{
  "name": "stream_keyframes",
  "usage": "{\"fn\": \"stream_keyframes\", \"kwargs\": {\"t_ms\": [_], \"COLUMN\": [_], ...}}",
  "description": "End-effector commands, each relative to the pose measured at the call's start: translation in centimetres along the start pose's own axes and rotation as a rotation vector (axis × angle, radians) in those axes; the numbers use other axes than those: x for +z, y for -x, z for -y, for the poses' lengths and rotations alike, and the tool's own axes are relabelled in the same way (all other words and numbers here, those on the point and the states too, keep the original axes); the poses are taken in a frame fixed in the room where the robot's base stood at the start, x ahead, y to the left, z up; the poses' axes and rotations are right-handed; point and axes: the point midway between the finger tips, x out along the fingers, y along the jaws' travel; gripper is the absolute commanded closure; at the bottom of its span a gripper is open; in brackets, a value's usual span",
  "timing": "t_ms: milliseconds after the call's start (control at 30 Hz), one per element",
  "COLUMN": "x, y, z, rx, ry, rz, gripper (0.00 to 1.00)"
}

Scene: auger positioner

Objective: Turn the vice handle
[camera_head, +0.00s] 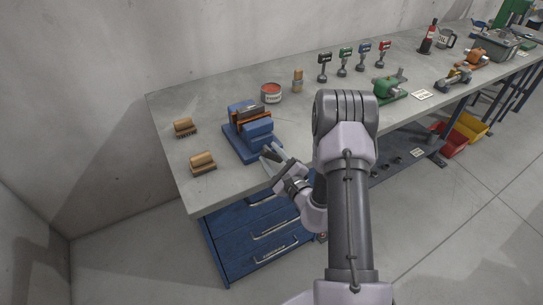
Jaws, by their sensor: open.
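A blue vice (250,131) with dark and orange-brown jaw parts stands on the near left part of the grey workbench (215,115). My gripper (270,153) is open, at the vice's front right side near the bench's front edge. Its fingers point up and left toward the vice. I cannot make out the vice handle; it is small or hidden behind my gripper. I cannot tell whether the fingers touch the vice.
Wooden brushes (185,127) and (203,163) lie left of the vice. A red-topped can (271,93) stands behind it. Several drills (324,67) and a green tool (389,88) are farther right. Blue drawers (255,235) sit below the bench.

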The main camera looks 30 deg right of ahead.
Motion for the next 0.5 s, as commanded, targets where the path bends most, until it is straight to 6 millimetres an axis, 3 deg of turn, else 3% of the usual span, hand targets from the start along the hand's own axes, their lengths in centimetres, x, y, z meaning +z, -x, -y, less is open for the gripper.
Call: {"fn": "stream_keyframes", "kwargs": {"t_ms": [33, 233, 400, 500], "x": [0.00, 0.00, 0.02, 0.12], "y": [0.01, 0.03, 0.04, 0.03], "z": [0.00, -0.01, 0.02, 0.21], "rx": [0.000, 0.000, 0.001, 0.001], "ry": [0.000, 0.000, -0.016, -0.142], "rz": [0.000, 0.000, 0.000, -0.001], "gripper": [0.60, 1.00, 1.00, 1.00]}}
